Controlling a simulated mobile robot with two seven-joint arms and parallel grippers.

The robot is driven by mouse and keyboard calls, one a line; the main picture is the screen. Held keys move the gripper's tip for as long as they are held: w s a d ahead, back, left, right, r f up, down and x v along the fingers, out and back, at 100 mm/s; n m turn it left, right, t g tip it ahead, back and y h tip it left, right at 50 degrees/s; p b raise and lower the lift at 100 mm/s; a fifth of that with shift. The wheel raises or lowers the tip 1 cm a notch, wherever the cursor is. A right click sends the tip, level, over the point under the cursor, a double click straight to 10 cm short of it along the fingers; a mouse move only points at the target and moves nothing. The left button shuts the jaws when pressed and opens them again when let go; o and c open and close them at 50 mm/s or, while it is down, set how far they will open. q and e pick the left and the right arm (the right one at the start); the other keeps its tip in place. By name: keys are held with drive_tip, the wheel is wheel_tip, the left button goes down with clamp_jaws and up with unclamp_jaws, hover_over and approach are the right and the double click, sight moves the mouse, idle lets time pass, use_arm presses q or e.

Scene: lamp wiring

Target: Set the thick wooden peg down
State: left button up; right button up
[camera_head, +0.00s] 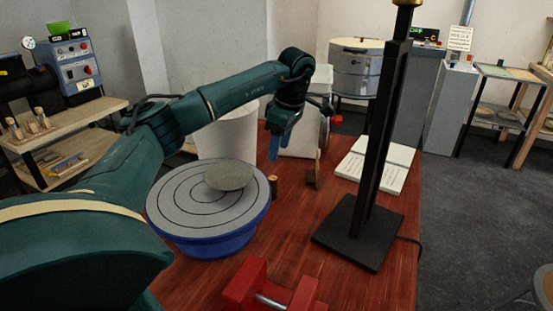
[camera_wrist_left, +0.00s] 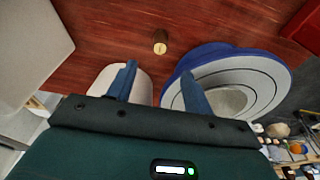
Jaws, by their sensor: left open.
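A short thick wooden peg (camera_head: 273,186) stands on the red table, just right of the blue-rimmed turntable. In the left wrist view the peg (camera_wrist_left: 160,42) sits by itself beyond my fingertips, with bare wood around it. My left gripper (camera_head: 275,147) is above the table behind the peg, with its blue fingers pointing down. In the left wrist view my left gripper (camera_wrist_left: 158,72) is open with nothing between its fingers, and the peg is apart from them. My right gripper is in neither view.
The turntable (camera_head: 165,205) carries a grey disc (camera_head: 230,176). A black lamp stand (camera_head: 350,235) rises on the right, a red clamp (camera_head: 245,285) lies in front, and an open booklet (camera_head: 375,170) lies behind. A small wooden piece (camera_head: 314,178) stands right of the peg.

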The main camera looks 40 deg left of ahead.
sight(275, 184)
use_arm(q)
drive_tip(key=d+f+y, duration=0.1)
drive_tip(key=f+y, duration=0.1)
drive_tip(key=d+f+g+y+p, duration=0.1)
drive_tip(key=f+y, duration=0.1)
drive_tip(key=f, duration=0.1)
drive_tip(key=w+d+f+g+y+p, duration=0.1)
drive_tip(key=f+y, duration=0.1)
drive_tip(key=shift+f+y, duration=0.35)
drive_tip(key=shift+y, duration=0.05)
drive_tip(key=p+x, duration=0.1)
drive_tip(key=x, duration=0.6)
drive_tip(key=shift+s+d, duration=0.1)
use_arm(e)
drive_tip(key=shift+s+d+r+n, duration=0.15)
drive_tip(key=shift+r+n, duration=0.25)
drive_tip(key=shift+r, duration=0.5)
use_arm(q)
drive_tip(key=shift+c, duration=0.2)
clamp_jaws()
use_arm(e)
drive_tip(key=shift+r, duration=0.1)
